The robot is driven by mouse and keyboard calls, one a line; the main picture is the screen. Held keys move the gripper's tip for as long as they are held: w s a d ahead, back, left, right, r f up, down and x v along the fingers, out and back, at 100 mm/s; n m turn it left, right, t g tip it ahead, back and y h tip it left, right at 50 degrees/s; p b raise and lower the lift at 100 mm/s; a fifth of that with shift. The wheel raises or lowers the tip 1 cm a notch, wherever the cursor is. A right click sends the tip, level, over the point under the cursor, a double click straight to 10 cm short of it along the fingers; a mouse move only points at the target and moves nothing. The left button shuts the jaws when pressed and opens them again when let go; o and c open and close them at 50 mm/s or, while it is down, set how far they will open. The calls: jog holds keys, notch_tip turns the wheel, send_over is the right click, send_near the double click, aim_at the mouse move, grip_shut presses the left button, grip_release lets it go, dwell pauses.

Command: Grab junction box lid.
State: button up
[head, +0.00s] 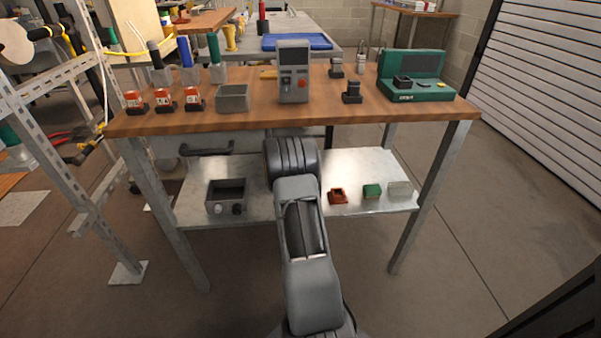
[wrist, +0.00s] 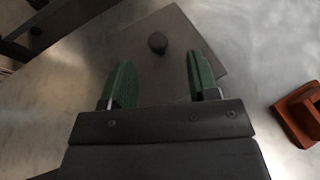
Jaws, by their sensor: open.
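The junction box lid (wrist: 180,75) is a flat grey square plate with a small dark round knob (wrist: 157,43) near its middle. It lies on the metal lower shelf in the wrist view. My gripper (wrist: 160,72) is open, with its two green-padded fingers apart over the near part of the lid. The knob lies beyond the fingertips in the picture, roughly centred between them, with nothing gripped. In the head view my arm hides both the lid and my gripper. An open grey box (head: 227,186), likely the junction box, stands on the lower shelf at left.
A red-brown part (wrist: 297,115) lies right of my gripper; it also shows on the shelf (head: 338,196), beside a green block (head: 372,191) and a pale block (head: 399,188). The wooden tabletop (head: 240,120) overhangs the shelf (head: 300,207). A dark structure fills the wrist view's upper left.

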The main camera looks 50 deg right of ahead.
jog(key=shift+b+x, duration=0.65)
jog(key=shift+x, duration=1.95)
jog(key=shift+w+a+f, duration=0.1)
jog(key=shift+a+f, duration=0.05)
jog(key=shift+c, duration=0.2)
jog(key=c, duration=0.9)
grip_shut()
